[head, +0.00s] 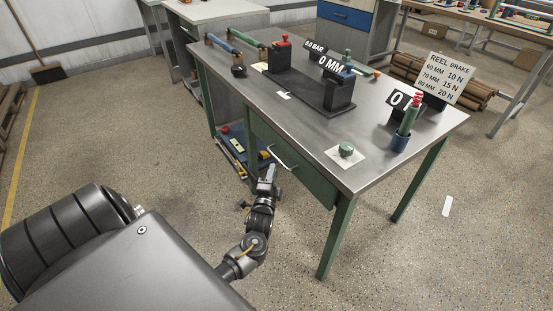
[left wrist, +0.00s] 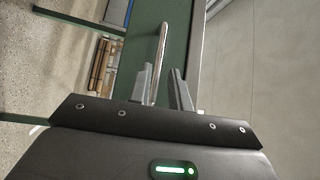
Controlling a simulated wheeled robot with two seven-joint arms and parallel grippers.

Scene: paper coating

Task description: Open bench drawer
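The green bench drawer (head: 310,178) sits under the metal bench top, and its front looks flush with the bench, so it appears closed. Its silver bar handle (head: 284,159) runs along the front. In the left wrist view the handle (left wrist: 161,50) reaches down to the fingers, against a green drawer front (left wrist: 145,22). My left gripper (head: 270,172) is at the handle's left end. In the left wrist view its fingers (left wrist: 164,88) are apart, with the bar between them, close to the left finger. Whether they touch is unclear. My right gripper is not in view.
A low shelf (head: 240,152) lies left of the drawer. The floor in front is clear.

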